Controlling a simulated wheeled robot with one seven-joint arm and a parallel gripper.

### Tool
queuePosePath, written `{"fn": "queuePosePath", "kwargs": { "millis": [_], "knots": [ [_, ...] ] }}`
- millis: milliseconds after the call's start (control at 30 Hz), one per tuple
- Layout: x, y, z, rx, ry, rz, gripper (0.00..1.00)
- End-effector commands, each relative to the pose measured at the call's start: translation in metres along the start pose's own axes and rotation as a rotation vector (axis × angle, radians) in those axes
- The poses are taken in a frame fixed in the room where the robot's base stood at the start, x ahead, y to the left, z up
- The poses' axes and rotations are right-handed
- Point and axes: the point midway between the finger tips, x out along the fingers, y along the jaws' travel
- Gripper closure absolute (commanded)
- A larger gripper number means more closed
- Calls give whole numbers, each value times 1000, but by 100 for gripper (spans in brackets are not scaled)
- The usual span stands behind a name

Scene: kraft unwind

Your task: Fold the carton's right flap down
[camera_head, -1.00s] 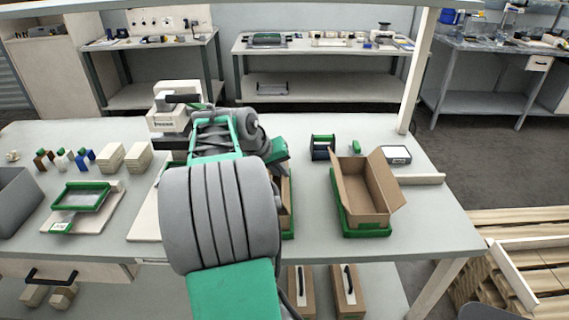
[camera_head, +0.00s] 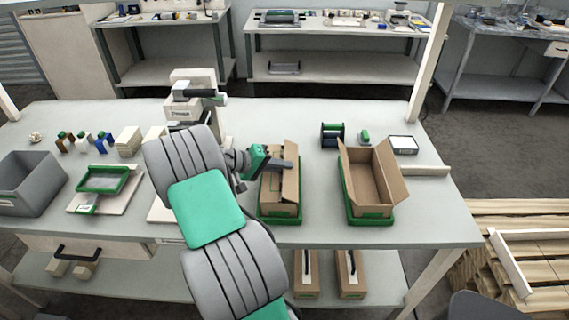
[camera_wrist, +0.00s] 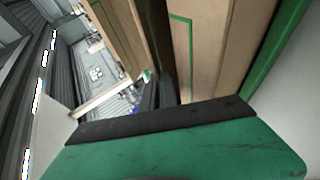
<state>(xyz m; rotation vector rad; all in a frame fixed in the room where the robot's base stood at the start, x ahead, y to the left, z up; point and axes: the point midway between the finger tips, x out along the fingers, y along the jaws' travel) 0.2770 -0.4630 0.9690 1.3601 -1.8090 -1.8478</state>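The middle carton (camera_head: 281,208) sits in a green tray (camera_head: 281,220) on the table. Its right flap (camera_head: 291,187) stands raised and tilted; a panel with a green outline (camera_head: 272,185) lies left of it. My gripper (camera_head: 286,163) is at the far end of this carton, close to the top of the right flap. In the wrist view, the dark fingers (camera_wrist: 160,92) are close to brown carton panels (camera_wrist: 225,50). Whether they touch the flap, and how far apart they are, I cannot tell.
A second carton (camera_head: 372,192) stands open in a green tray to the right, its flaps up. A black and green tape holder (camera_head: 332,135) and a small white-topped box (camera_head: 403,145) are behind it. A grey bin (camera_head: 30,185) stands at the left.

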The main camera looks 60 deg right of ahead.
Motion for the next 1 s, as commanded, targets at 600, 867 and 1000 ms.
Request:
{"fn": "queuePosePath", "kwargs": {
  "millis": [600, 867, 1000],
  "knots": [
    [0, 0, 0, -3, 1, 8, 83],
    [0, -1, 0, -4, 0, 7, 75],
    [0, -1, 0, -5, -1, 6, 75]
  ]
}}
